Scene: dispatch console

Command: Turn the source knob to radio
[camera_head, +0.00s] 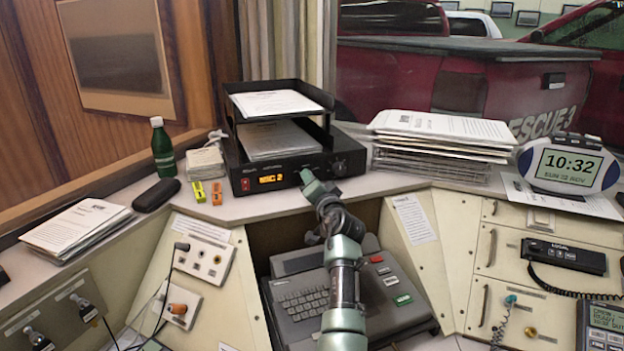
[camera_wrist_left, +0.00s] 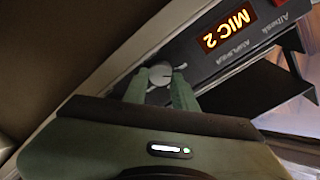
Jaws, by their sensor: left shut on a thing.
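The source unit is a black amplifier (camera_head: 245,184) under a paper tray on the back counter. Its amber display (camera_head: 271,178) is lit; in the wrist view the display (camera_wrist_left: 227,30) reads MIC 2, upside down. My left gripper (camera_head: 306,178) is at the front panel, right of the display. In the wrist view my left gripper (camera_wrist_left: 160,84) has its green fingers on either side of a round grey knob (camera_wrist_left: 159,75) and is shut on it. The gripper hides this knob in the head view. My right gripper is not in view.
Another dark knob (camera_head: 338,167) sits farther right on the panel. A green bottle (camera_head: 161,148), a black case (camera_head: 156,194) and small yellow and orange blocks (camera_head: 216,193) stand left. Stacked papers (camera_head: 440,128) lie right. A keyboard unit (camera_head: 300,295) is below my arm.

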